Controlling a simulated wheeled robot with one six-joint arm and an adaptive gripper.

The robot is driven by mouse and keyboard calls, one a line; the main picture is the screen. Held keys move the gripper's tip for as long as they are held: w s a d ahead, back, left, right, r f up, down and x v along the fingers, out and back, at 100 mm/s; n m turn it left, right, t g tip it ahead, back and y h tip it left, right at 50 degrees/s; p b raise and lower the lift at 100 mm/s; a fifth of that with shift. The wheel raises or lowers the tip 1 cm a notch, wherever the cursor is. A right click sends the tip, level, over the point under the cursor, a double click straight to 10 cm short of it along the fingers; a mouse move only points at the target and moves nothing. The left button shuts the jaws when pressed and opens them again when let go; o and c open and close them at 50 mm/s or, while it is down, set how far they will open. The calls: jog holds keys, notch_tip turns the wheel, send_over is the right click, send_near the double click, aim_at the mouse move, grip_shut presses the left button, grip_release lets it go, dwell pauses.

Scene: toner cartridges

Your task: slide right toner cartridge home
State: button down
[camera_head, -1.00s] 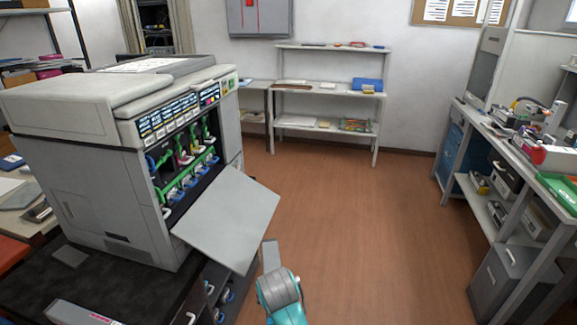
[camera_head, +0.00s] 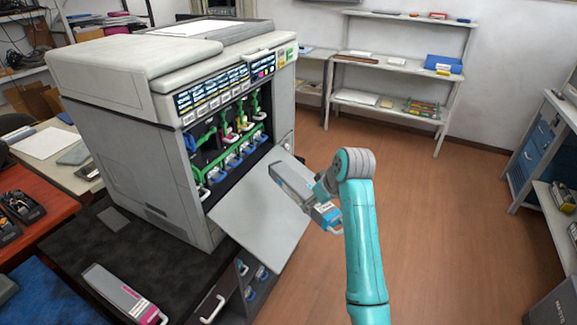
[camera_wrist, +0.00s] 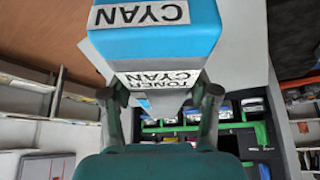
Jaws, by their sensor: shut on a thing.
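My gripper (camera_head: 324,192) is shut on a grey cartridge with a cyan-blue end (camera_head: 292,180), held above the lowered front door of the printer (camera_head: 135,120). In the wrist view my gripper (camera_wrist: 160,98) has a finger on each side of the cartridge (camera_wrist: 155,42), whose labels read "TONER" and "CYAN". The cartridge is outside the printer, apart from the open bay (camera_head: 225,145). The bay shows a row of green levers and blue-and-white handles. Whether the rightmost slot is empty is too small to tell.
The lowered door (camera_head: 255,215) slopes out below the bay. A magenta-labelled cartridge (camera_head: 118,290) lies on the dark stand at the bottom left. Shelves (camera_head: 385,105) stand at the back wall. The floor to the right is clear.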

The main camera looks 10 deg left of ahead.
jog(key=w+a+r+n+g+y, duration=0.1)
jog(key=w+a+r+n+g, duration=0.1)
jog(key=a+r+n, duration=0.3)
jog(key=shift+w+a+r+n+y, duration=0.35)
jog(key=shift+w+a+r, duration=0.3)
jog(key=shift+a+r, duration=2.35)
jog(key=shift+a+f, duration=0.6)
jog(key=shift+f, duration=0.05)
jog(key=shift+r, duration=0.1)
jog(key=shift+a, duration=0.2)
jog(key=shift+w+a, duration=0.35)
jog(key=shift+a, duration=0.5)
jog(key=shift+a, duration=0.1)
jog(key=shift+w+a, duration=0.2)
jog(key=shift+a, duration=0.3)
jog(key=shift+w+a, duration=0.2)
jog(key=shift+a, duration=0.3)
jog(key=shift+a, duration=0.1)
